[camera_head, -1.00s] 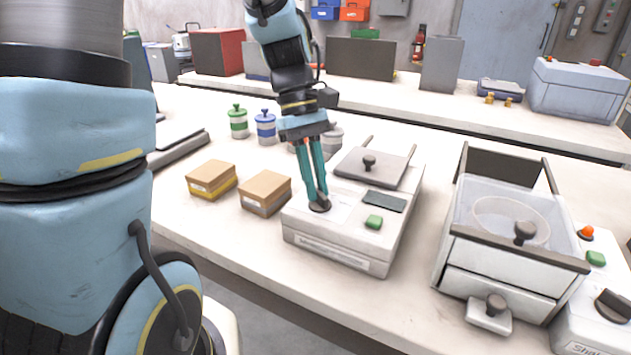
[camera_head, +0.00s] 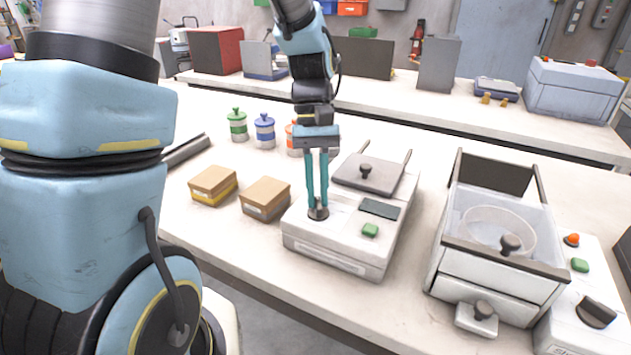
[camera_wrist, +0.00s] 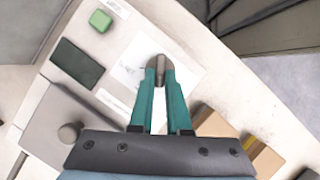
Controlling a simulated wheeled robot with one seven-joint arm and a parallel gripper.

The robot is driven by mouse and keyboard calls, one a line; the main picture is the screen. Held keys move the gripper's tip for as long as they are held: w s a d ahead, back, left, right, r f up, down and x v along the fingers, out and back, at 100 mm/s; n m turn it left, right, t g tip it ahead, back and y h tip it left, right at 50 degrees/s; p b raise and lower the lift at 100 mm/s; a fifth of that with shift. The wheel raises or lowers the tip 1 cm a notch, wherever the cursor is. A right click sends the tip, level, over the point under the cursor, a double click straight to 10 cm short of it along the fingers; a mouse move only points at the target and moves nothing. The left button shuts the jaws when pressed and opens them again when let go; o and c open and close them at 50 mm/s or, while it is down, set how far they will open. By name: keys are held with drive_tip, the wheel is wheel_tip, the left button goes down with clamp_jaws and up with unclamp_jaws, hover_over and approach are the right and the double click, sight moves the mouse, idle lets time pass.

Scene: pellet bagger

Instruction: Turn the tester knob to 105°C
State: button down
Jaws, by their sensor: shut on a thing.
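The tester (camera_head: 330,254) is a white box on the bench with a grey lid, a dark display (camera_head: 380,208) and a green button (camera_head: 370,230). Its dark round knob (camera_head: 318,214) sits at the front left of the top, on a pale dial sheet. My gripper (camera_head: 318,205) points down with its teal fingers shut on the knob. In the wrist view the fingertips (camera_wrist: 160,66) pinch the knob's grey grip (camera_wrist: 160,70) from both sides. The dial's markings are too small to read, so I cannot tell the knob's setting.
Two cardboard boxes (camera_head: 265,197) stand left of the tester. Lidded jars (camera_head: 264,131) with green, blue and orange bands stand behind. A clear-walled machine (camera_head: 495,290) with a drawer stands to the right. Some bare bench lies between it and the tester.

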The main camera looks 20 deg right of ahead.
drive_tip(key=m, duration=0.1)
drive_tip(key=m+y+p, duration=0.1)
drive_tip(key=m, duration=0.1)
drive_tip(key=m+p, duration=0.1)
drive_tip(key=shift+s+d+r+m+t+y, duration=0.1)
drive_tip(key=shift+d+m+t+y, duration=0.2)
drive_tip(key=shift+t+y, duration=0.1)
drive_tip(key=m, duration=0.1)
drive_tip(key=m+t+p, duration=0.1)
drive_tip(key=m, duration=0.1)
drive_tip(key=m+y+p, duration=0.1)
drive_tip(key=shift+s+d+m, duration=0.2)
drive_tip(key=shift+d+m, duration=0.05)
drive_tip(key=shift+m, duration=0.05)
drive_tip(key=m, duration=0.1)
drive_tip(key=m+t, duration=0.1)
drive_tip(key=m, duration=0.1)
drive_tip(key=m+t+p, duration=0.1)
drive_tip(key=shift+s+d+m+y, duration=0.1)
drive_tip(key=shift+s+m+y, duration=0.2)
drive_tip(key=shift+y, duration=0.1)
drive_tip(key=m, duration=0.1)
drive_tip(key=m+t, duration=0.1)
drive_tip(key=m, duration=0.2)
drive_tip(key=shift+s+m+t, duration=0.3)
drive_tip(key=shift+t, duration=0.1)
drive_tip(key=c, duration=0.9)
unclamp_jaws()
